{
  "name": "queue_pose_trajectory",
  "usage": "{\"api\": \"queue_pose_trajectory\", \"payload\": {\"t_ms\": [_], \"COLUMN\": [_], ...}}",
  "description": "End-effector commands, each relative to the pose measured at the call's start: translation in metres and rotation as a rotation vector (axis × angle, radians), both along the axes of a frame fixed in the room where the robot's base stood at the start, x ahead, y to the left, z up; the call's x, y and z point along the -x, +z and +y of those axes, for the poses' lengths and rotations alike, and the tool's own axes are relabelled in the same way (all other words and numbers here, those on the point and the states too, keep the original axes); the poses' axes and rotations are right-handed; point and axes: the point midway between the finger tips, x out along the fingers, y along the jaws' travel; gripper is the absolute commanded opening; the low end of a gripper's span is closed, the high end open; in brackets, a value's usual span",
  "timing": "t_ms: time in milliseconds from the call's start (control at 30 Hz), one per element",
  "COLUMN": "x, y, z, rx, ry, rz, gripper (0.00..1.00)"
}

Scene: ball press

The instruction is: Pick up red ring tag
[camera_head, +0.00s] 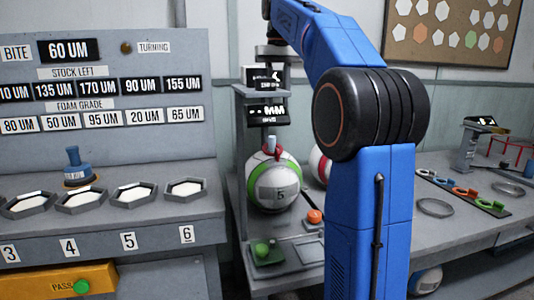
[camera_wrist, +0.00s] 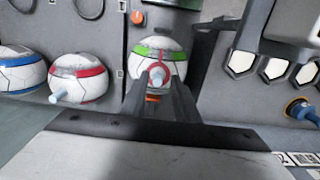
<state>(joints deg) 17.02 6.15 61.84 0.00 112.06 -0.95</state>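A dark strip (camera_head: 452,189) on the right bench holds several small ring tags. An orange-red ring tag (camera_head: 465,191) lies on it, with a green one (camera_head: 490,206) nearer its front end. The strip does not show in the wrist view. My gripper (camera_wrist: 159,80) shows in the wrist view with its two dark fingers apart. The green-banded ball (camera_wrist: 160,48) lies beyond the fingertips, its pale stem between them in the picture. A small orange patch (camera_wrist: 152,98) shows between the fingers; I cannot tell what it is.
The green-banded ball also sits under the press in the head view (camera_head: 274,184). A red-banded ball (camera_wrist: 80,79) and a blue-banded ball (camera_wrist: 20,70) stand beside it. A loose metal ring (camera_head: 435,208) lies near the strip. A red rack (camera_head: 512,148) stands behind.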

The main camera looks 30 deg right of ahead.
Motion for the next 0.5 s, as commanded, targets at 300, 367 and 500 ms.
{"api": "queue_pose_trajectory", "payload": {"t_ms": [300,367,500], "x": [0.001,0.001,0.001], "y": [-0.053,-0.064,-0.087], "z": [0.001,0.001,0.001], "rx": [-0.001,-0.001,0.000], "ry": [0.000,0.000,0.000], "rz": [0.003,0.002,0.001], "gripper": [0.28,0.28,0.28]}}
